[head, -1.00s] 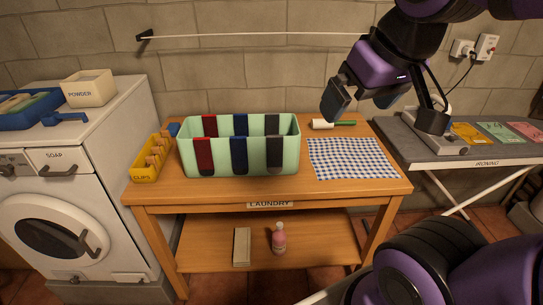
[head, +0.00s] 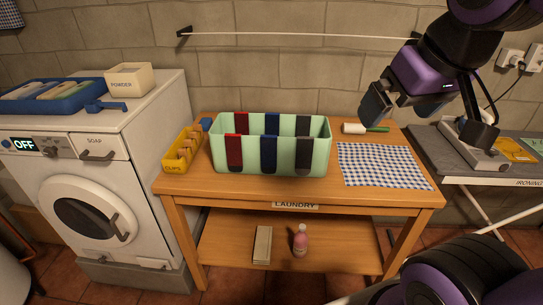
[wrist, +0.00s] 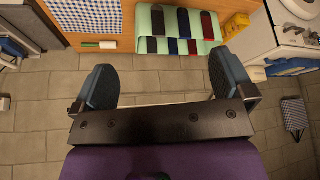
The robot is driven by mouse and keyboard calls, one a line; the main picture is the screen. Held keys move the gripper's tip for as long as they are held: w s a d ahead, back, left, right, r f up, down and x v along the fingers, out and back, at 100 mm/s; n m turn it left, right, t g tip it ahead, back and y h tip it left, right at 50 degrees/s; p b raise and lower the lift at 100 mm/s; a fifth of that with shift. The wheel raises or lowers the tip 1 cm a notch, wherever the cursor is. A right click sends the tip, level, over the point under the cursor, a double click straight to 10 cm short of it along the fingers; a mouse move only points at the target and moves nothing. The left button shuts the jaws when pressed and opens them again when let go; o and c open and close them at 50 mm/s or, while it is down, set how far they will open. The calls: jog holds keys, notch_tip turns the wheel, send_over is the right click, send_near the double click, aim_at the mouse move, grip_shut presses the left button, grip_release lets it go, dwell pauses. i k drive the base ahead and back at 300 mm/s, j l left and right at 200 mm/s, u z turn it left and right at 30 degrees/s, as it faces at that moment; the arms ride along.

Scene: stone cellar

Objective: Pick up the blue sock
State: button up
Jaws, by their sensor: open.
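Blue socks hang over the pale green bin (head: 318,160) on the wooden table. One blue sock (head: 269,153) is on the front rim, between a red sock (head: 234,150) and a dark grey sock (head: 303,155). Another blue sock (head: 272,124) is on the back rim, also between red and dark grey ones. In the wrist view the bin appears at the top, with a blue sock (wrist: 183,22) in its middle. My gripper (head: 378,106) is open and empty, raised above the table to the right of the bin. Its two fingers (wrist: 163,84) stand wide apart in the wrist view.
A yellow clip crate (head: 173,165) stands left of the bin. A blue checked cloth (head: 384,166) and a lint roller (head: 355,128) lie to its right. A washing machine (head: 130,170) stands left, an ironing board (head: 455,160) right. A rail (head: 300,35) crosses the wall.

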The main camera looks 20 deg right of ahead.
aim_at(268, 144)
jog(key=i+l+u, duration=0.5)
jog(key=l+u, duration=0.25)
